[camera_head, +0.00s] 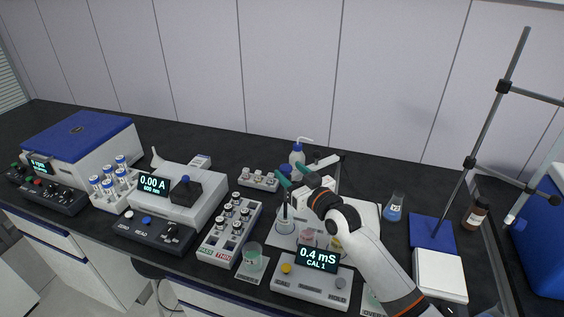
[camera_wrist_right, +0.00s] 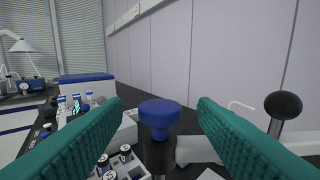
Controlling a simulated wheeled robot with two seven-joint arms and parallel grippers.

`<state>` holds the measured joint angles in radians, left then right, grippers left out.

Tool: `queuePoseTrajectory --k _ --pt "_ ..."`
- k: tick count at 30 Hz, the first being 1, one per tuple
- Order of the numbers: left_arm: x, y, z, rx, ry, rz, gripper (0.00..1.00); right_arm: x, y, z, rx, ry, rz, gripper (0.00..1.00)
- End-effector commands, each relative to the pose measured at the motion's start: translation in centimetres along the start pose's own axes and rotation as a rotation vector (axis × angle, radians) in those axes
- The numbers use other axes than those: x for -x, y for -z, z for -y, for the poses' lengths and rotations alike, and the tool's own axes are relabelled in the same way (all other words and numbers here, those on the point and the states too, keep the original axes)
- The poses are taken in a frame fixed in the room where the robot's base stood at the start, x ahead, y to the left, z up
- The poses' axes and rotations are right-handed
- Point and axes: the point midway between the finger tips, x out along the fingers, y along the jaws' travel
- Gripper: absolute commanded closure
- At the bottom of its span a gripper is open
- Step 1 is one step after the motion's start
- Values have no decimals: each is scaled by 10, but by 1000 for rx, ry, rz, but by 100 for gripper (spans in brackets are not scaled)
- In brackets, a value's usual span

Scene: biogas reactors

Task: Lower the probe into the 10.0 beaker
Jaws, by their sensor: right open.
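My right gripper (camera_head: 282,176) reaches in over the bench above the meter, with its teal fingers apart. In the right wrist view, a blue round knob (camera_wrist_right: 159,112) on a dark stem stands between and beyond the open fingers; it appears to be the probe's top, and no finger touches it visibly. In the head view a thin dark probe shaft (camera_head: 284,207) hangs below the fingers over or in a clear beaker (camera_head: 284,224); which, I cannot tell. A pink beaker (camera_head: 308,238) stands nearby, partly hidden. I cannot read which beaker is 10.0. My left gripper is not in view.
The meter (camera_head: 300,285) in front reads 0.4 mS, CAL 1. A greenish beaker (camera_head: 252,258) stands left of it, beside a vial rack (camera_head: 222,247). A wash bottle (camera_head: 297,154) is behind the gripper. A blue-liquid flask (camera_head: 394,209) and a stand (camera_head: 433,233) are right.

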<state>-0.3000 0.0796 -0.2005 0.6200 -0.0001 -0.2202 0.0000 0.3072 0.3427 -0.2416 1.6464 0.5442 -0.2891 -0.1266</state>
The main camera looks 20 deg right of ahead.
Motion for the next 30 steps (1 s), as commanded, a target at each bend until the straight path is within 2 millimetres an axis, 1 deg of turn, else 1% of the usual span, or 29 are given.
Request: queuePoseTrajectory --k 1,3,6,9,13,20,21,23,30 --pt "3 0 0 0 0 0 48 -11 -2 0 -1 0 1 47" --pt "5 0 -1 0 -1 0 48 -23 -2 0 0 0 0 47" --pt "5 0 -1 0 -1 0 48 -35 0 0 0 0 -1 47" --pt "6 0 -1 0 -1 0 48 -43 0 0 0 -1 -1 47" --pt "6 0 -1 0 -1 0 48 -48 0 0 1 0 -1 47" --pt "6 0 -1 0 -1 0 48 -48 1 0 1 0 -1 47" --pt "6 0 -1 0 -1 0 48 -48 1 0 1 0 -1 50" --pt "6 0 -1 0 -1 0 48 -48 1 0 1 0 -1 60" --pt "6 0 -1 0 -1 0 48 -48 1 0 1 0 -2 99"
